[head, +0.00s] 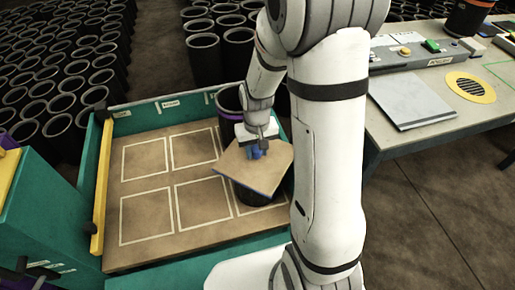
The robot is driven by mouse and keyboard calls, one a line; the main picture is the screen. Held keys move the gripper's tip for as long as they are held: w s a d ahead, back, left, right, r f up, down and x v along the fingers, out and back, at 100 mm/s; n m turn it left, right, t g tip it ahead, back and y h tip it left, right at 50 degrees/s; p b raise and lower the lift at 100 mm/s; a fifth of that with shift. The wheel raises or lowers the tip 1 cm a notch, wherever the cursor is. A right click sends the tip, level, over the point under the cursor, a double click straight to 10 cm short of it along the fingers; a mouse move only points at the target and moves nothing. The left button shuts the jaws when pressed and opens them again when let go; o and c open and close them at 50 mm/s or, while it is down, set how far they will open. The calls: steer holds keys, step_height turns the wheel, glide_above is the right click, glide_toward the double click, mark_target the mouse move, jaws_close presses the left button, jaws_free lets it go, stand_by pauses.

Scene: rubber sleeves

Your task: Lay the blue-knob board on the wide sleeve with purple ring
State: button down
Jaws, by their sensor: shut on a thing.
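The blue-knob board (238,167) is a tan, square plate with a thin blue edge, seen in the middle of the head view. My gripper (256,147) is shut on its blue knob (256,154), with the board beneath the fingers. A dark sleeve (250,197) stands directly below the board, its top hidden by it. I cannot tell whether the board touches this sleeve or whether it has a ring. Another dark sleeve with a purplish rim (222,100) stands behind, partly covered by my arm.
The sleeves stand in a teal-walled tray (278,240) with a tan floor marked by white squares; the left squares are empty. A yellow bar (101,185) runs along its left side. A grey workbench (400,138) is at the right. Many black sleeves (60,80) fill the back left.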

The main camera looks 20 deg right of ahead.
steer(key=shift+f+b, duration=0.35)
steer(key=shift+f, duration=0.15)
steer(key=c, duration=0.9)
jaws_free()
steer(key=shift+s+r+p, duration=0.1)
steer(key=shift+r+p, duration=0.95)
steer(key=shift+r, duration=3.3)
steer(key=s+r+t+p, duration=0.1)
steer(key=s+r+p, duration=0.2)
steer(key=r, duration=0.4)
steer(key=s+r+p, duration=0.4)
steer(key=s+r, duration=0.2)
steer(key=r, duration=0.2)
steer(key=s+r+t+p, duration=0.1)
steer(key=s+r+p, duration=0.3)
steer(key=r, duration=0.3)
steer(key=shift+s+d+r+t, duration=0.15)
steer(key=shift+s+r+t, duration=0.15)
steer(key=shift+s, duration=0.1)
